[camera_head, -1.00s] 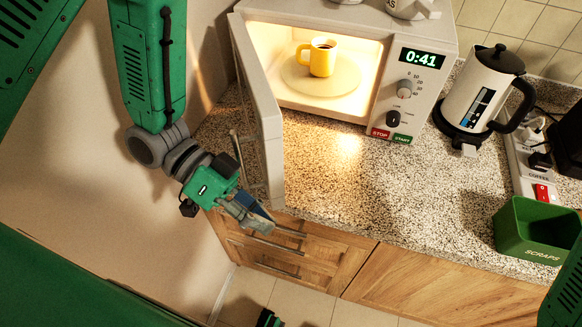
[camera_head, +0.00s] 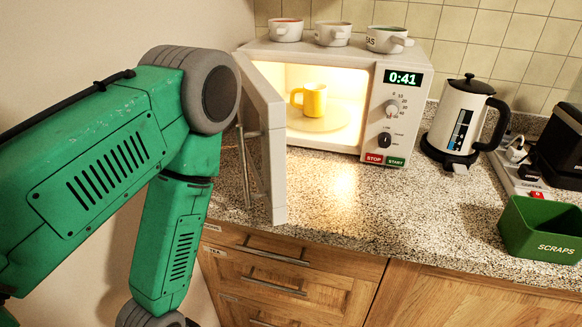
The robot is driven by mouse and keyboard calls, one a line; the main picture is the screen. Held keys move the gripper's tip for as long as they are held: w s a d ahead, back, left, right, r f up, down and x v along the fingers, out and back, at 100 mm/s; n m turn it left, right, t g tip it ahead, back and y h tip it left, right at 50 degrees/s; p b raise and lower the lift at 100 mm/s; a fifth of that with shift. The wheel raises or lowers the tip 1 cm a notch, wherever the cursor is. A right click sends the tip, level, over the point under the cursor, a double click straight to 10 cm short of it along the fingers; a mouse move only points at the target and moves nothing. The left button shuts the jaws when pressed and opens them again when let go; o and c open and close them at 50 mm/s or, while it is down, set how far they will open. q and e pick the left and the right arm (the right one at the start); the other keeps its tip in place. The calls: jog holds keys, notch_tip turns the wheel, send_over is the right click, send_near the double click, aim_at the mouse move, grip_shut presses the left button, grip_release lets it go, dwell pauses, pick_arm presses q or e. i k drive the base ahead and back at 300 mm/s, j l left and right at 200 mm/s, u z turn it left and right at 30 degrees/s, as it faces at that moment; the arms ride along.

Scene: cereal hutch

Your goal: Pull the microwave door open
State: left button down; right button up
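The white microwave (camera_head: 376,113) stands on the speckled counter, lit inside, its display reading 0:41. Its door (camera_head: 263,140) is swung wide open on the left side, with the bar handle (camera_head: 246,165) on its outer face. A yellow mug (camera_head: 311,99) stands on the turntable inside. My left arm fills the left of the head view and bends down past the bottom edge; its gripper is out of the picture. No part of the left arm visibly touches the door. My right gripper is not in view.
Several cups (camera_head: 332,34) sit on top of the microwave. A white kettle (camera_head: 463,118), a power strip (camera_head: 518,178) and a green SCRAPS bin (camera_head: 541,229) stand to the right. The counter (camera_head: 370,205) before the microwave is clear. Wooden drawers (camera_head: 276,272) are below.

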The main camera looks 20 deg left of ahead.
aim_at(261, 130)
jog(key=l+u, duration=0.1)
jog(key=l, duration=0.4)
jog(key=k+l+u, duration=0.1)
jog(key=l, duration=0.35)
jog(key=k+l+u, duration=0.15)
jog(key=l, duration=0.3)
